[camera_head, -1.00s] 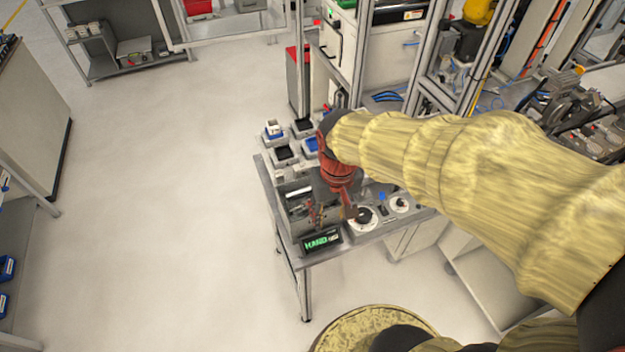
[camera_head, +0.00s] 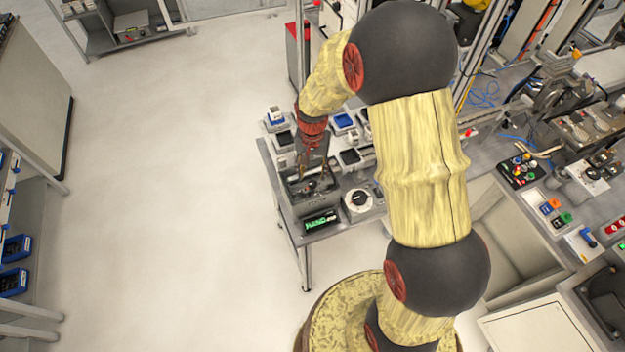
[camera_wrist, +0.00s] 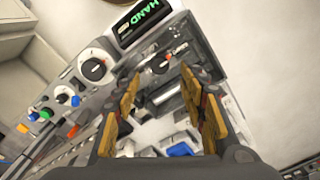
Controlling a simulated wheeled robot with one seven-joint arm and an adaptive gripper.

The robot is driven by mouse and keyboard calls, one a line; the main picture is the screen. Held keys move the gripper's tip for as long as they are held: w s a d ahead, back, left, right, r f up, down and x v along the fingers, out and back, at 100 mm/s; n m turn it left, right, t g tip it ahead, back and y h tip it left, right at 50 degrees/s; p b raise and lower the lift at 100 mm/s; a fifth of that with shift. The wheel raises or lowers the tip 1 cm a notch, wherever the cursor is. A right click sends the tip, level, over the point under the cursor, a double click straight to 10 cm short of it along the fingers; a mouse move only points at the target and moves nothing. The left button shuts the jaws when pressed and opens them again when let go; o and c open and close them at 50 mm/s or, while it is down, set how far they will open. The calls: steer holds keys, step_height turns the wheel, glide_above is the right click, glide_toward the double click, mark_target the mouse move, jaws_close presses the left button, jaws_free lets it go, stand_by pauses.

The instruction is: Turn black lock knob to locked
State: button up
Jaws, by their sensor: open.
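A small black knob (camera_wrist: 160,65) with a reddish mark beside it sits on a grey metal unit (camera_wrist: 185,50), next to the green-lit HAND display (camera_wrist: 143,18). In the wrist view my gripper (camera_wrist: 160,82) is open, its two yellow-brown fingers spread on either side of the knob in the picture. I cannot tell the gap in depth, and no contact is visible. In the head view my gripper (camera_head: 312,172) points down over the grey unit (camera_head: 289,203) and partly hides its top. The knob's locked or unlocked marking is too small to read.
A white dial with a black knob (camera_head: 359,199) stands right of the display (camera_head: 320,222). Small trays, one with blue contents (camera_head: 343,121), lie behind my gripper. Coloured buttons (camera_wrist: 62,98) show left in the wrist view. Open floor (camera_head: 180,200) lies left of the table.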

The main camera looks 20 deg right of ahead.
mark_target(312, 183)
step_height(312, 183, down, 6)
steer(key=shift+r, duration=0.15)
steer(key=shift+c, duration=1.3)
steer(key=c, duration=0.7)
jaws_close()
